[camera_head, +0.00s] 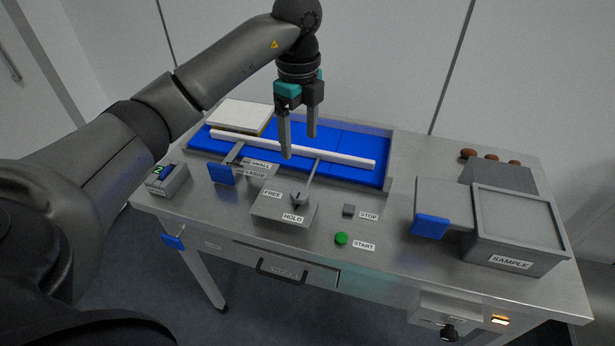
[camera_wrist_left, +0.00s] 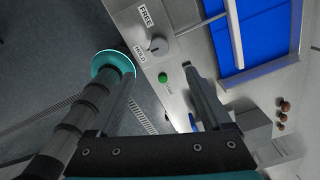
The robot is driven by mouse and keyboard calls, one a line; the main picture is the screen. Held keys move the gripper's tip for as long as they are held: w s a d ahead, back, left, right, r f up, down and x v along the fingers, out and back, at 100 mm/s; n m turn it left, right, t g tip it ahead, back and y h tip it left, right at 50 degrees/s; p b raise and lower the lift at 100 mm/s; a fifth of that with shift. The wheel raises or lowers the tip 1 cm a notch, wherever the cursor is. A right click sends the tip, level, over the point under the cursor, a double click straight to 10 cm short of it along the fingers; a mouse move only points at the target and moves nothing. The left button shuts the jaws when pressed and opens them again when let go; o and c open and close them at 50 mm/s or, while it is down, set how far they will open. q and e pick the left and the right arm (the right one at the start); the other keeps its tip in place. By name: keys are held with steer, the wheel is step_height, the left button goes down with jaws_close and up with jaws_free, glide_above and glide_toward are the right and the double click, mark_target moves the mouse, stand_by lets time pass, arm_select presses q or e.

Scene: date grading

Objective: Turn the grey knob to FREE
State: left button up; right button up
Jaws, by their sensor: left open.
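The grey knob (camera_head: 298,200) stands on a low metal box (camera_head: 270,208) between a FREE label at its upper left and a HOLD label below it. The knob also shows in the wrist view (camera_wrist_left: 158,45), beside the FREE and HOLD labels. Its pointer seems to lie toward HOLD, but it is too small to be sure. My left gripper (camera_head: 299,147) is open and empty, fingers pointing down, above and behind the knob, apart from it. In the wrist view my left gripper's fingers (camera_wrist_left: 162,75) have nothing between them. My right gripper is not in view.
A blue paddle (camera_head: 221,174) is left; a SAMPLE bin (camera_head: 515,250) is right.

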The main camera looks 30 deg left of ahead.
mark_target(301, 192)
arm_select(q)
step_height(301, 192, down, 15)
steer(key=shift+s+d+r, duration=0.1)
steer(key=shift+r, duration=0.05)
stand_by(0.4)
jaws_close()
stand_by(0.5)
